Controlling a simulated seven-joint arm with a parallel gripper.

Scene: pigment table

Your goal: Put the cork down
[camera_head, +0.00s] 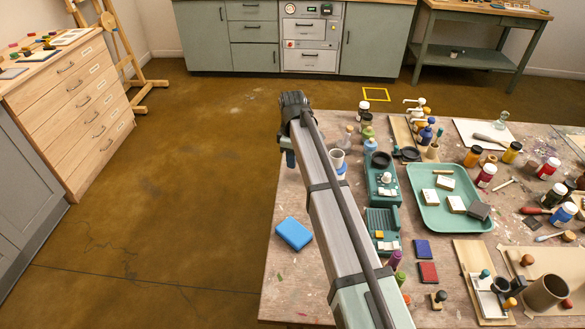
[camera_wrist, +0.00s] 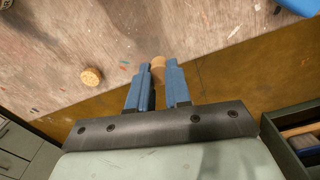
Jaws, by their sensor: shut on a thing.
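In the wrist view a small tan cork (camera_wrist: 158,67) is pinched between the blue fingers of my gripper (camera_wrist: 158,82). Its upper part sticks out past the fingertips and the rest is hidden between them. The cork appears close to the edge of the worktable (camera_wrist: 125,25), with floor showing beyond it; its height cannot be told.
A round, cork-coloured piece (camera_wrist: 91,77) lies on the table left of my gripper in the wrist view. A blue block (camera_head: 294,233) lies near the left table edge. A white cup (camera_head: 338,158) and bottles stand right of my arm. The left strip of table is mostly clear.

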